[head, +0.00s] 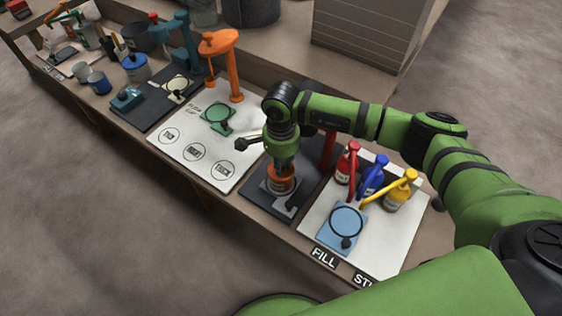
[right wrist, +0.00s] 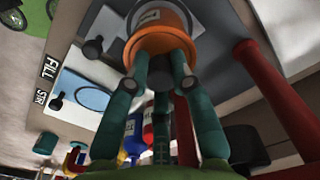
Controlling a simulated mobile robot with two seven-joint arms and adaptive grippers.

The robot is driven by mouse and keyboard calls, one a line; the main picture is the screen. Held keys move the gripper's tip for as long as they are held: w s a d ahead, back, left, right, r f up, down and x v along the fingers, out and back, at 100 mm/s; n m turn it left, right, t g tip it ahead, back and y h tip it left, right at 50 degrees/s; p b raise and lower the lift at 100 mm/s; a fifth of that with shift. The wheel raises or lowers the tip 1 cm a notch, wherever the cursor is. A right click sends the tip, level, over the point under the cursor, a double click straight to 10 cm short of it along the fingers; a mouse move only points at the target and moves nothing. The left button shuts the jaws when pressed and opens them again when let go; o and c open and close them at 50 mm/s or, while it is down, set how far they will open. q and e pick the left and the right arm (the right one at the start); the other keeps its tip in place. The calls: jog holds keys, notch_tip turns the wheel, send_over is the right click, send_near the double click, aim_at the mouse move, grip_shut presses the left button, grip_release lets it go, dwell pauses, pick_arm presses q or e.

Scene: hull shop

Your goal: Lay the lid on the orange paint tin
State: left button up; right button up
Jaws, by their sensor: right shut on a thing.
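The orange paint tin (head: 281,184) stands upright on a grey plate of the dark mat, and its pale label shows in the right wrist view (right wrist: 150,18). My right gripper (head: 284,163) points down right over the tin. In the right wrist view its fingers (right wrist: 161,68) are closed together on the lid at the tin's top. The lid is mostly hidden by the fingers, and I cannot tell whether it rests fully on the rim. My left gripper is not in view.
Red (head: 346,163), blue (head: 372,176) and yellow (head: 398,192) bottles stand right of the tin, behind a blue plate (head: 333,234). A red post (head: 329,150) rises close behind the gripper. A white board (head: 177,148) and an orange stand (head: 235,75) lie left.

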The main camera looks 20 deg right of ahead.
dwell(0.4)
jog(key=o, duration=1.4)
jog(key=shift+r, duration=0.1)
jog(key=shift+r+p, duration=1.95)
jog(key=shift+r, duration=1.45)
jog(key=shift+f, duration=0.1)
